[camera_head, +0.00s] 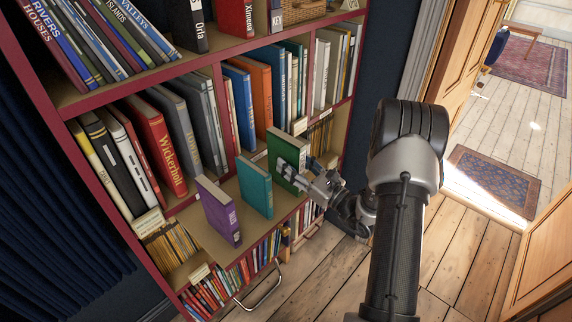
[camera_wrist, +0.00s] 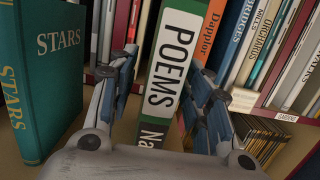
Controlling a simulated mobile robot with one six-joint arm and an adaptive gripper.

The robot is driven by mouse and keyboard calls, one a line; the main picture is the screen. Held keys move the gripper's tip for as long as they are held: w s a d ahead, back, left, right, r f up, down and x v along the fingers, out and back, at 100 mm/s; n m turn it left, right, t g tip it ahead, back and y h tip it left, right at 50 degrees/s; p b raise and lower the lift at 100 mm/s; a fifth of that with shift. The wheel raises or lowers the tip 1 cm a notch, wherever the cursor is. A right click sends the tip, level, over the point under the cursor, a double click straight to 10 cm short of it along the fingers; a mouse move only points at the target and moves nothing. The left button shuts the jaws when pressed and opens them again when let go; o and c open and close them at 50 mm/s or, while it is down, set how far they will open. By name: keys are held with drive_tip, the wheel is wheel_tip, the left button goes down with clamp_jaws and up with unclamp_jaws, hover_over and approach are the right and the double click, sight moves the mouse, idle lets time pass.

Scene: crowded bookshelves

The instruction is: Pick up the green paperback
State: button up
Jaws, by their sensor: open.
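The green paperback (camera_head: 286,152) stands upright on the front of the middle shelf, at the right end of a loose row of books. In the wrist view, the spine of the green paperback (camera_wrist: 175,65) reads POEMS and faces me. My gripper (camera_head: 297,172) is at this book, with one finger on each side of it. In the wrist view my gripper (camera_wrist: 166,72) is open, with the spine between its fingers. Whether the fingers touch the covers cannot be told. The lower part of the book is partly hidden by my gripper in the head view.
A teal book (camera_head: 255,187), marked STARS (camera_wrist: 48,80), stands close to the left. A purple book (camera_head: 217,210) stands further left. Packed books, including an orange one (camera_head: 257,92), fill the shelf behind. The red shelf upright (camera_head: 355,75) is to the right. Open floor (camera_head: 320,265) lies in front.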

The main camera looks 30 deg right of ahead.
drive_tip(key=shift+x, duration=1.45)
drive_tip(key=shift+c, duration=0.4)
clamp_jaws()
